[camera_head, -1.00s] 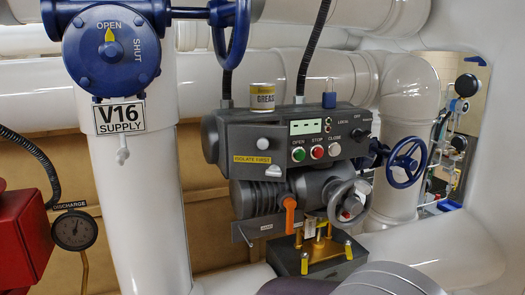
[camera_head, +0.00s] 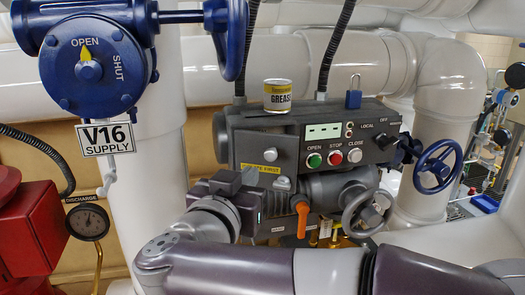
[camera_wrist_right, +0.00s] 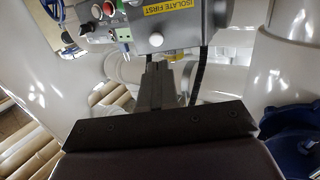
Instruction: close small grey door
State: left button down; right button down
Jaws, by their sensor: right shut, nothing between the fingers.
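My right gripper (camera_head: 250,175) is shut and empty, in front of the housing's lower left, overlapping the label. In the right wrist view its fingers (camera_wrist_right: 157,80) end close to the knob (camera_wrist_right: 157,40); contact cannot be told. My left gripper is out of view.
A grease tin (camera_head: 278,96) and a blue padlock (camera_head: 354,97) are on top of the housing. An orange lever (camera_head: 302,219) and a grey handwheel (camera_head: 369,208) are close to my right arm. A blue handwheel (camera_head: 438,167) stands right, the V16 valve (camera_head: 95,62) left.

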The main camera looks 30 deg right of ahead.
aim_at(269, 155)
jog(key=p+x, duration=0.1)
jog(key=x, duration=0.2)
jog(key=p+x, duration=0.1)
jog(key=x, duration=0.3)
jog(key=shift+s+d, duration=0.2)
jog(key=shift+d, duration=0.1)
jog(key=shift+w+d+f, duration=0.1)
jog(key=shift+w+d, duration=0.1)
jog(key=shift+w, duration=0.35)
jog(key=shift+d, duration=0.15)
jog(key=shift+d, duration=0.1)
